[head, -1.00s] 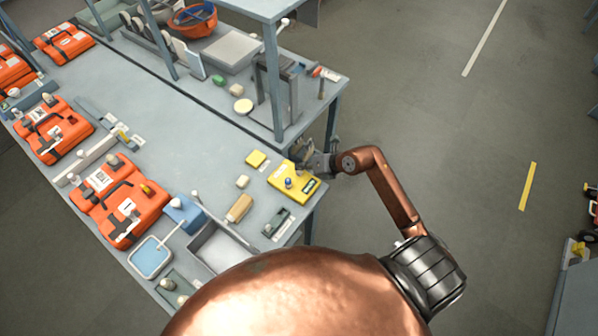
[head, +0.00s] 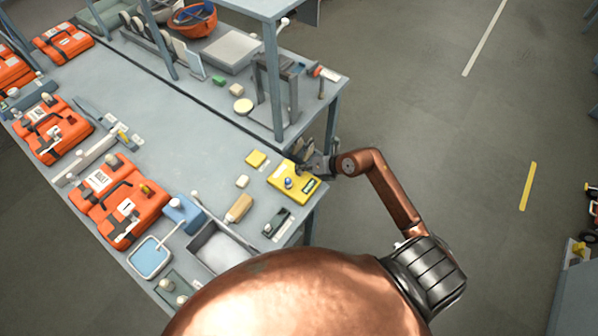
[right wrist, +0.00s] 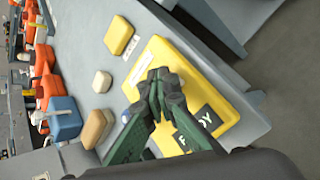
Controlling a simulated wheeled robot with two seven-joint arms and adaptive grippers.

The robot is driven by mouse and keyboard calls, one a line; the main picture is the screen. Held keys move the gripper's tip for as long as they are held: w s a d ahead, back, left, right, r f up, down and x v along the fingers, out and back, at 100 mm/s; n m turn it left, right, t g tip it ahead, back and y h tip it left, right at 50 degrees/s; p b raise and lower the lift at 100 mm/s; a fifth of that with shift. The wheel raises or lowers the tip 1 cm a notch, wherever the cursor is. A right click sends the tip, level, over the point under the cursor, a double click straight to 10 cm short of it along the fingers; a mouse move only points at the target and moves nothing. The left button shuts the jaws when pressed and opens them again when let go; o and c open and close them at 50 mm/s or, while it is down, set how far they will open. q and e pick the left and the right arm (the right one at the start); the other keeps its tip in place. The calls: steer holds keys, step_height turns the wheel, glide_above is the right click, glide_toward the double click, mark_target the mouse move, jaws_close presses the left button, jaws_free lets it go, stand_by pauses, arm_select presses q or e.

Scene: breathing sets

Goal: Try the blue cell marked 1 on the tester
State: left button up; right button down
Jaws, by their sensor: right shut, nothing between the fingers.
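The yellow tester (head: 293,181) lies on the near right corner of the bench, and in the right wrist view (right wrist: 190,65) it fills the middle. Its dark display (right wrist: 200,120) shows light letters ending in "DY", partly hidden by a finger. A small blue round thing (head: 288,183) stands on the tester; it shows partly behind the fingers in the right wrist view (right wrist: 127,117). I cannot read a mark on it or tell if it is the blue cell. My right gripper (right wrist: 160,76) is shut and empty, above the tester. My left gripper is not in view.
A yellow block (head: 256,159), a cream block (head: 242,181) and a tan block (head: 239,208) lie left of the tester. A grey tray (head: 215,248) and orange cases (head: 120,205) stand farther left. A shelf post (head: 274,85) rises behind. The bench middle is clear.

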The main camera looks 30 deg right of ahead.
mark_target(301, 173)
steer(key=shift+f, duration=0.35)
steer(key=shift+r, duration=0.1)
stand_by(0.4)
steer(key=shift+r+p, duration=0.8)
steer(key=shift+r, duration=0.1)
step_height(301, 173, up, 5)
steer(key=p, duration=0.4)
steer(key=shift+r, duration=0.1)
stand_by(0.5)
